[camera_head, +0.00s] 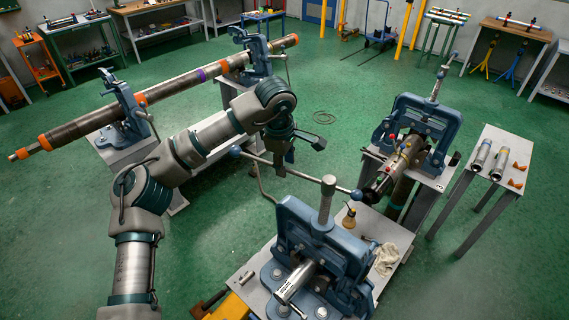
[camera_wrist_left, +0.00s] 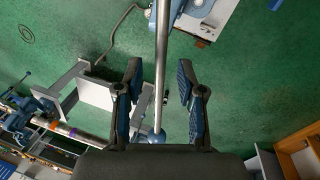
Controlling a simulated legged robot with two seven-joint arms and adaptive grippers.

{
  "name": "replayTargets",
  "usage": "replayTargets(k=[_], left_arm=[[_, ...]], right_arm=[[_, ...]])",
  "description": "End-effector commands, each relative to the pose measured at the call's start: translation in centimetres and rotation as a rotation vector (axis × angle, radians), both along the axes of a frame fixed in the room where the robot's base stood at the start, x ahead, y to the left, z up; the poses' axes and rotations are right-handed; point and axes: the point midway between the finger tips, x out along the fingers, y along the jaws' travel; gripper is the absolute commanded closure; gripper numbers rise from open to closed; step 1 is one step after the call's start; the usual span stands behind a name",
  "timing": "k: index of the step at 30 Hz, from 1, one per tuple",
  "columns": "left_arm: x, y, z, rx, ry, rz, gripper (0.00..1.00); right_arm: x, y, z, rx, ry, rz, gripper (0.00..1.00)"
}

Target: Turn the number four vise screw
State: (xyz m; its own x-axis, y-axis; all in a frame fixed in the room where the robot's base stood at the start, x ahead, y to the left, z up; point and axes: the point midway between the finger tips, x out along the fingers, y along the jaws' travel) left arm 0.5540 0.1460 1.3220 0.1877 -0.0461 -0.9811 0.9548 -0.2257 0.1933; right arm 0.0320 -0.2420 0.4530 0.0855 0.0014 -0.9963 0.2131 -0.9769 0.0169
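A blue pipe vise (camera_head: 322,240) stands at the front centre, with an upright steel screw (camera_head: 326,200) at its top. A long steel handle bar (camera_head: 290,170) with blue ball ends crosses the screw. I can read no number on the vise. My left gripper (camera_head: 288,152) is over the left part of the bar. In the left wrist view the left gripper (camera_wrist_left: 159,97) is open, and the bar (camera_wrist_left: 162,50) runs between its spread fingers, with the ball end (camera_wrist_left: 156,136) near the palm side. I see no contact. My right gripper is out of view.
A second blue vise (camera_head: 428,125) stands to the right, holding a pipe with red fittings. Two more vises at the left carry a long pipe (camera_head: 180,88). A small table (camera_head: 500,150) at the right holds short pipes.

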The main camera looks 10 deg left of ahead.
Motion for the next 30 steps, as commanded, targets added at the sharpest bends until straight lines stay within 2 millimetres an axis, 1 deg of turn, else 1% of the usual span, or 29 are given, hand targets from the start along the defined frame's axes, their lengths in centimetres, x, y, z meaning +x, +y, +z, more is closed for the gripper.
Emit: replayTargets(k=[3, 11, 12, 14, 15, 16, 17, 26, 30], left_arm=[[0.1, 0.04, -0.77, 0.0, 0.001, 0.0, 0.61], [0.12, 0.15, -0.95, -0.001, 0.0, 0.0, 0.61], [0.13, 0.16, -0.95, -0.002, 0.0, 0.0, 0.64], [0.14, 0.19, -0.95, -0.002, 0.0, 0.0, 0.79], [0.14, 0.18, -0.95, -0.002, 0.0, 0.0, 0.89], [0.15, 0.17, -0.95, -0.002, 0.0, 0.0, 0.96], [0.16, 0.16, -0.95, -0.001, 0.0, 0.0, 1.0], [0.23, 0.19, -0.92, 0.0, 0.001, -0.003, 1.0], [0.58, 0.13, -0.78, -0.001, 0.0, -0.033, 1.0]], right_arm=[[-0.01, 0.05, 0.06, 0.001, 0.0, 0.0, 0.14], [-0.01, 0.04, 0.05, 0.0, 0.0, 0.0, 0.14], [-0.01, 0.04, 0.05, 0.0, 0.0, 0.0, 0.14], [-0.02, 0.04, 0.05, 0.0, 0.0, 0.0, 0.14], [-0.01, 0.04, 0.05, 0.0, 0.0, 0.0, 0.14], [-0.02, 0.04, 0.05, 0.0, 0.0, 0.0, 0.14], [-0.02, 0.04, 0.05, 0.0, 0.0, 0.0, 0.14], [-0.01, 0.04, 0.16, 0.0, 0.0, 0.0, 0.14], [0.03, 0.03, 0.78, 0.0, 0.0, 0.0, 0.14]])
